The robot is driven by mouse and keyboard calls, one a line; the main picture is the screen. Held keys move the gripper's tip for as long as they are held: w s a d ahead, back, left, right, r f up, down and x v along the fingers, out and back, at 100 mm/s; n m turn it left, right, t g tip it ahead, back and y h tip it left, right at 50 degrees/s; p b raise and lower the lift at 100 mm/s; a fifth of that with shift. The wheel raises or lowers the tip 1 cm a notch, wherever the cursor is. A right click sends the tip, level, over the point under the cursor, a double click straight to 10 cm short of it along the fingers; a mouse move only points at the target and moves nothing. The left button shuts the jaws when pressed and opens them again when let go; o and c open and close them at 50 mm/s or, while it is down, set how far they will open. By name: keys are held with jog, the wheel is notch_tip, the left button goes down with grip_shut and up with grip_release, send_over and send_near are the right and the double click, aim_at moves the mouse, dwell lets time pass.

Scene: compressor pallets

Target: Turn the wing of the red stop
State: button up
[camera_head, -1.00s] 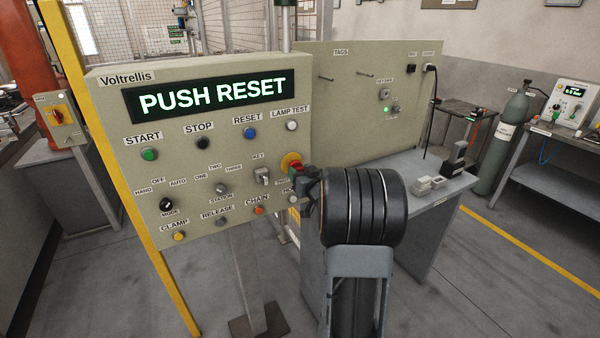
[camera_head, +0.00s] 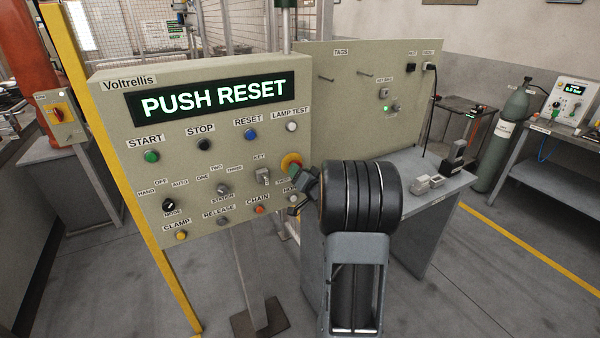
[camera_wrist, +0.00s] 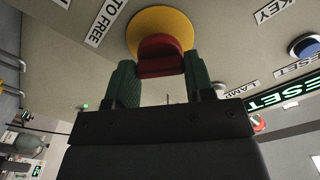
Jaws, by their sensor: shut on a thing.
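The red stop (camera_wrist: 160,54) shows in the wrist view as a red wing on a round yellow plate (camera_wrist: 160,22). My gripper (camera_wrist: 157,80) has its two green-padded fingers on either side of the red wing and is shut on it. In the head view the red and yellow stop (camera_head: 291,162) is at the right edge of the panel, partly hidden by my gripper (camera_head: 300,180). A label reading "TO FREE" (camera_wrist: 108,22) is on the panel beside the stop.
The Voltrellis panel (camera_head: 110,120) has several buttons and a lit display (camera_head: 213,97) reading PUSH RESET. A key switch (camera_head: 262,176) sits close left of the stop. Behind are a tag board (camera_head: 345,110) and a grey bench (camera_head: 425,205).

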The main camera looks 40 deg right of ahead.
dwell(0.3)
jog(key=o, duration=0.9)
jog(key=s, duration=0.4)
jog(key=s+a+b, duration=0.1)
jog(key=s, duration=0.4)
jog(key=s+a, duration=0.1)
jog(key=s, duration=0.3)
jog(key=shift+s+b, duration=0.3)
jog(key=shift+s, duration=0.05)
